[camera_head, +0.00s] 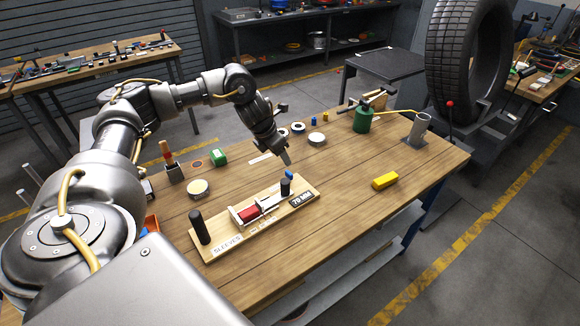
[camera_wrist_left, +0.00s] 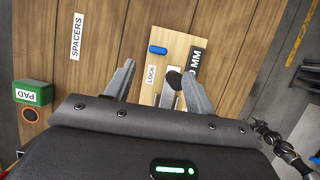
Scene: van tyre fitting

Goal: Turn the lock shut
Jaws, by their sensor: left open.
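A wooden fixture board (camera_head: 222,238) lies on the workbench, with a red block (camera_head: 249,213) in its slide. A small blue lock knob (camera_head: 289,174) stands at the board's far end. It also shows in the left wrist view (camera_wrist_left: 157,50), just beyond a label reading LOCK (camera_wrist_left: 151,74). A black post (camera_head: 285,188) stands close to it. My left gripper (camera_head: 287,160) is just above and behind the blue knob. In the left wrist view my left gripper (camera_wrist_left: 157,70) is open and empty, its fingers spread either side of the LOCK label.
A black cylinder (camera_head: 199,228) stands upright at the board's near left end. A yellow block (camera_head: 385,181) lies to the right, with bare bench around it. A green box (camera_head: 219,156), a tin (camera_head: 198,188) and a green canister (camera_head: 362,120) stand along the back.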

